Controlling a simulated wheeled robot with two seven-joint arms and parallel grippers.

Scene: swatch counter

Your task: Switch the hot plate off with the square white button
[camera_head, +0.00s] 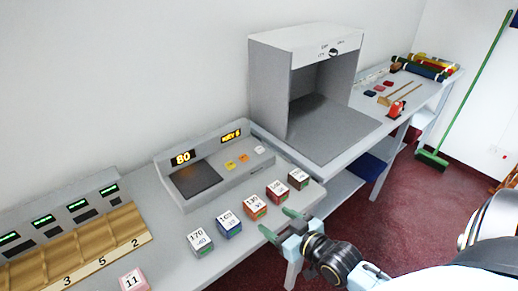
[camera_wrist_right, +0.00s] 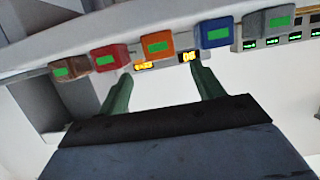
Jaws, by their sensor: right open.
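The hot plate unit (camera_head: 228,184) is a grey casing with a dark square plate (camera_head: 195,180) in the head view. A display (camera_head: 183,157) reads 80, and a second lit display (camera_head: 231,135) is to its right. The white button (camera_head: 260,150) is at the right end of a row, beside a yellow-orange button (camera_head: 244,158) and an orange one (camera_head: 229,166). My right gripper (camera_head: 280,223) is open and empty, in front of the cubes and apart from the unit. In the wrist view its fingers (camera_wrist_right: 163,88) are spread; the buttons cannot be made out there.
Several numbered cubes stand along the counter's front edge, including an orange cube (camera_head: 255,207) and a red cube (camera_head: 277,192), between my right gripper and the unit. A grey open-fronted booth (camera_head: 307,45) stands to the right. A wooden slotted tray (camera_head: 85,240) lies left.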

